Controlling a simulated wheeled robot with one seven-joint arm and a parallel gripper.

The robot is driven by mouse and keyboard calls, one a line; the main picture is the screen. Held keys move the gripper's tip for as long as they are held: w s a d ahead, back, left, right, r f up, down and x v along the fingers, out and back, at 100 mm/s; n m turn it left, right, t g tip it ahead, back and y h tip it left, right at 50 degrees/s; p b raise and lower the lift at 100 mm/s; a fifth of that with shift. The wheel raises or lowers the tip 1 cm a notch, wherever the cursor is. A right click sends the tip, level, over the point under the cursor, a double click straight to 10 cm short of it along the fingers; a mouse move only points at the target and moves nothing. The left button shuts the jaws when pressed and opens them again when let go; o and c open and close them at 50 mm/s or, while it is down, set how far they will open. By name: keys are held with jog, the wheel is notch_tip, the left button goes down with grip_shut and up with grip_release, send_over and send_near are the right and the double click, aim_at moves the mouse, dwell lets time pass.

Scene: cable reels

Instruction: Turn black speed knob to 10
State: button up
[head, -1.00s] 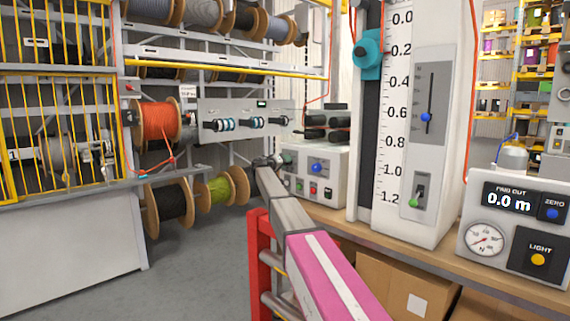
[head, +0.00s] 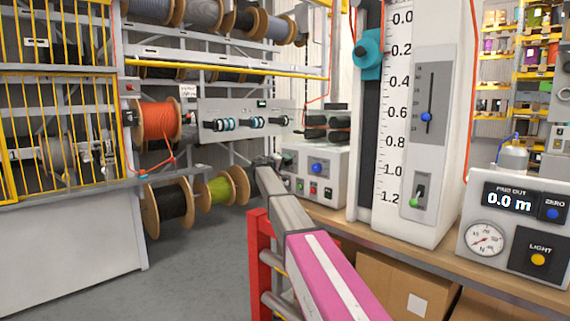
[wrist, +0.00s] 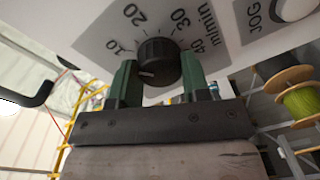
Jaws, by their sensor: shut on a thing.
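The black speed knob (wrist: 158,62) sits on a light panel in the wrist view, with a printed scale of 10, 20, 30 and 40 around it. Its white mark (wrist: 147,74) points to the lower left, a little below the 10 label (wrist: 121,47). My gripper (wrist: 157,78) has its green fingers on both sides of the knob and is shut on it. In the head view my gripper (head: 267,162) is at the left side of the white control box (head: 325,168). The black knob is hidden there.
A JOG label (wrist: 254,20) and a pale round button (wrist: 295,8) are right of the knob. The box also carries a blue knob (head: 317,167) and small buttons. The tall white scale column (head: 420,150) stands to the right. Reels (head: 221,188) hang behind my gripper.

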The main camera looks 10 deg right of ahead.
jog(key=o, duration=0.9)
jog(key=shift+a, duration=0.1)
jog(key=v, duration=1)
jog(key=shift+s+a+f, duration=0.1)
jog(key=shift+s+a, duration=0.1)
jog(key=shift+s, duration=0.1)
